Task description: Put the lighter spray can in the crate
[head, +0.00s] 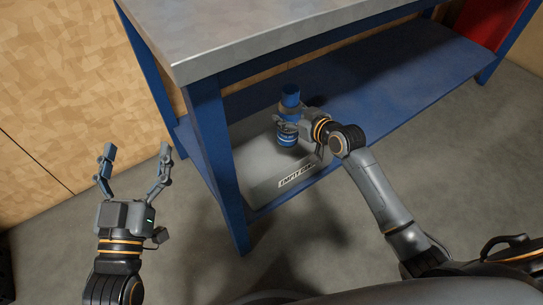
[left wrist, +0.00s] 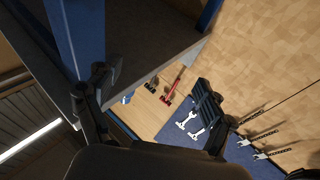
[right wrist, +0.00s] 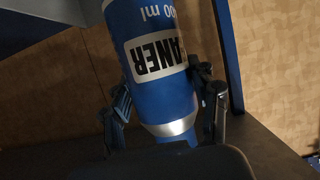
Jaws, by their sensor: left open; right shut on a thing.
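A blue spray can (right wrist: 155,75) with a white label reading "...ANER" and a silver band is between the fingers of my right gripper (right wrist: 162,95), which is shut on it. In the head view my right gripper (head: 287,117) is under the bench, over the left end of the lower shelf. My left gripper (head: 137,152) is open and empty, left of the bench. I cannot make out a crate.
A grey panel (head: 255,178) labelled "EMPTY CAN..." lies on the left end of the blue lower shelf (head: 375,85). The bench's blue front leg (head: 222,155) stands between my grippers. The left wrist view shows a red-handled tool (left wrist: 172,88) and other tools on the wall.

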